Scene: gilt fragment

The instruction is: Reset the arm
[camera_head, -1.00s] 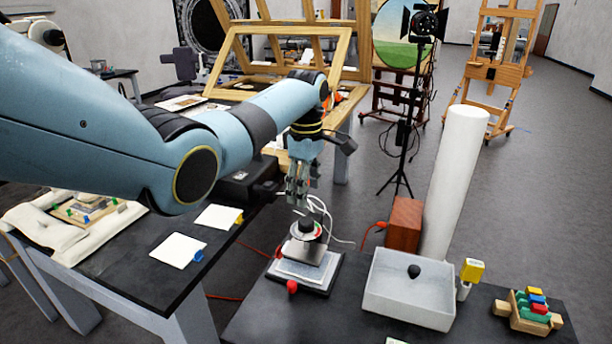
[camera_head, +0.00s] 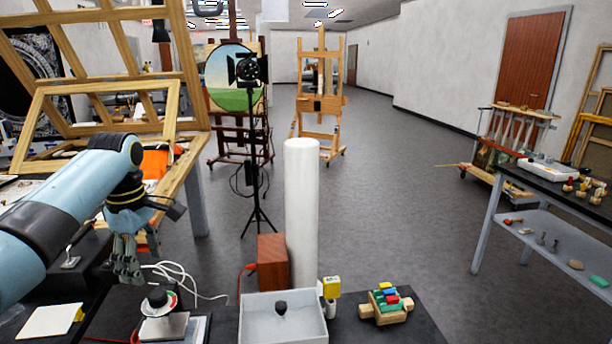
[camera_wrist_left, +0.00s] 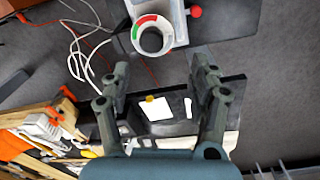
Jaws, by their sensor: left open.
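My left arm comes in from the left in the head view. Its gripper (camera_head: 128,268) hangs fingers down above the dark table, to the left of a small device with a round red, green and white dial (camera_head: 160,302). In the left wrist view the gripper (camera_wrist_left: 160,85) has its two fingers spread with nothing between them. The dial device (camera_wrist_left: 152,36) lies beyond the fingertips there, apart from them. A white card (camera_wrist_left: 157,107) shows on a dark surface between the fingers. My right gripper is in neither view.
A grey tray (camera_head: 258,300) with a black knob stands in front of a white column (camera_head: 302,210) and a red-brown box (camera_head: 272,262). A block rack (camera_head: 388,303) stands at the right. A lamp stand (camera_head: 254,150) stands behind. Open floor (camera_head: 400,200) lies to the right.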

